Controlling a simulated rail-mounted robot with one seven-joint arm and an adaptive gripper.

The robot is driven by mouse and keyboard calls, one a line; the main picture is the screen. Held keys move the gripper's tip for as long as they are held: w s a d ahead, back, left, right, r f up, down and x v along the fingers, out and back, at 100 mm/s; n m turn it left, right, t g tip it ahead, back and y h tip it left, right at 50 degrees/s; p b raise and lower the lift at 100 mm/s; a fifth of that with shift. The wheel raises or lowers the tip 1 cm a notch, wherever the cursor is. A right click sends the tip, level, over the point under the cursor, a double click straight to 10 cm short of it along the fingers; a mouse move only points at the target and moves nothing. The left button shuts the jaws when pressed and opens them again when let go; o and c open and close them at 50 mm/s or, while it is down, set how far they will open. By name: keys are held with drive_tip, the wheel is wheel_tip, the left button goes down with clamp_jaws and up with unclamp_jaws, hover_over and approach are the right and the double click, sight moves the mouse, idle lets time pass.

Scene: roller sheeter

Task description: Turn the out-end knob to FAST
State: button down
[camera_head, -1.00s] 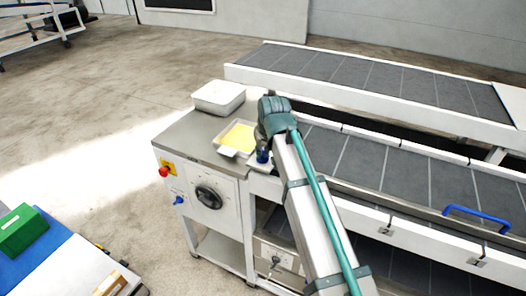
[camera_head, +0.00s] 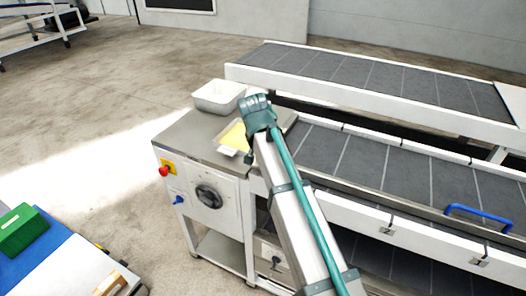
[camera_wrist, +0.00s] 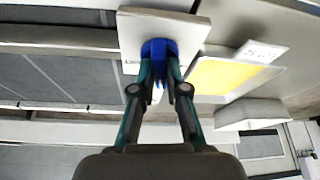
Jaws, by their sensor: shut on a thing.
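The out-end knob (camera_wrist: 158,47) is blue and sits on a small white plate (camera_wrist: 190,30) in the wrist view. My gripper (camera_wrist: 159,66) has its two fingers closed around the knob's sides. Dark lettering on the plate is partly covered by the fingers and knob, and I cannot read which mark the knob points to. In the head view, my arm hides the knob and the fingertips.
A shallow tray with a yellow sheet (camera_head: 235,134) lies beside the plate, with a white bin (camera_head: 219,97) behind it. The front panel has a large black dial (camera_head: 208,196), a red button (camera_head: 163,172) and another blue knob (camera_head: 179,200). Grey conveyor belts (camera_head: 400,180) extend right.

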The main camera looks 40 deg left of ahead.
drive_tip(key=m+h, duration=0.1)
drive_tip(key=m, duration=0.1)
drive_tip(key=m+b, duration=0.1)
drive_tip(key=m, duration=0.1)
drive_tip(key=m+h, duration=0.1)
drive_tip(key=m, duration=0.1)
drive_tip(key=shift+w+a+m+h, duration=0.1)
drive_tip(key=shift+a+m+h, duration=0.2)
drive_tip(key=m+h+b, duration=0.1)
drive_tip(key=m, duration=0.3)
drive_tip(key=shift+m+h+b, duration=0.3)
drive_tip(key=shift+h+b, duration=0.05)
drive_tip(key=shift+h, duration=0.05)
drive_tip(key=c, duration=1.2)
unclamp_jaws()
drive_tip(key=v, duration=1.2)
drive_tip(key=shift+w+r, duration=0.15)
drive_tip(key=shift+w, duration=0.05)
